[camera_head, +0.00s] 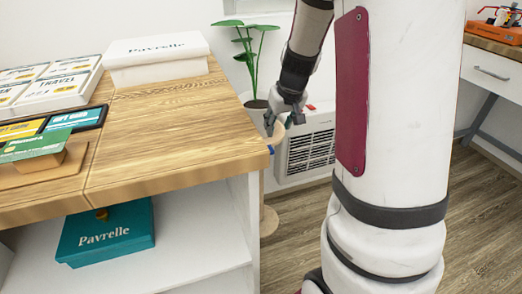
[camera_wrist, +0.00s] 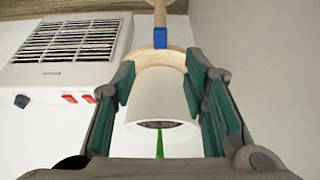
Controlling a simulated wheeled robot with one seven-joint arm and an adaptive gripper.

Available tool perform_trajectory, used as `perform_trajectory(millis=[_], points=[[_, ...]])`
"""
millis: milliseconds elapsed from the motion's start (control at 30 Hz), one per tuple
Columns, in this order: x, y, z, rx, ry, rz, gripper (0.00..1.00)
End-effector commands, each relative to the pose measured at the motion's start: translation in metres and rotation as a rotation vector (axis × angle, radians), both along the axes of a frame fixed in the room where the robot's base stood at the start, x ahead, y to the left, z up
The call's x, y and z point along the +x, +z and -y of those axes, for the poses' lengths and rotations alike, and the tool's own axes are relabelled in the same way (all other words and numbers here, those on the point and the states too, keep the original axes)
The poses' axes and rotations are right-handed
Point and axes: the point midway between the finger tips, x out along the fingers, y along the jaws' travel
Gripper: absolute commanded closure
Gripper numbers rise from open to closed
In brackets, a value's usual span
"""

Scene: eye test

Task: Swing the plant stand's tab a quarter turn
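The plant stand is pale wood; its round top (camera_wrist: 163,58) and post (camera_wrist: 160,14) show in the wrist view, and its base (camera_head: 269,221) shows past the counter in the head view. A small blue tab (camera_wrist: 161,39) sits on the post by the top and shows in the head view (camera_head: 271,150). A white pot (camera_wrist: 155,103) with a green plant (camera_head: 252,48) is at the stand's top. My gripper (camera_head: 283,121) is near the pot and above the tab. In the wrist view its fingers (camera_wrist: 160,70) are apart, with the tab beyond and between their tips.
A wooden counter (camera_head: 180,130) with boxes and cards fills the left; its edge is close to the stand. A white heater (camera_head: 308,148) with a grille and red switches stands behind. A wall (camera_wrist: 260,50) is at the wrist view's right. Floor shows at right.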

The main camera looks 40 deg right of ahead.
Motion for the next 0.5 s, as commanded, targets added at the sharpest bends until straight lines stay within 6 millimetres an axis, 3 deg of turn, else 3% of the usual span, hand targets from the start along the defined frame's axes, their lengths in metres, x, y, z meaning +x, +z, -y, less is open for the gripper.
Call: perform_trajectory(millis=[500], points=[[0.032,-0.085,0.009,0.001,-0.001,-0.002,0.60]])
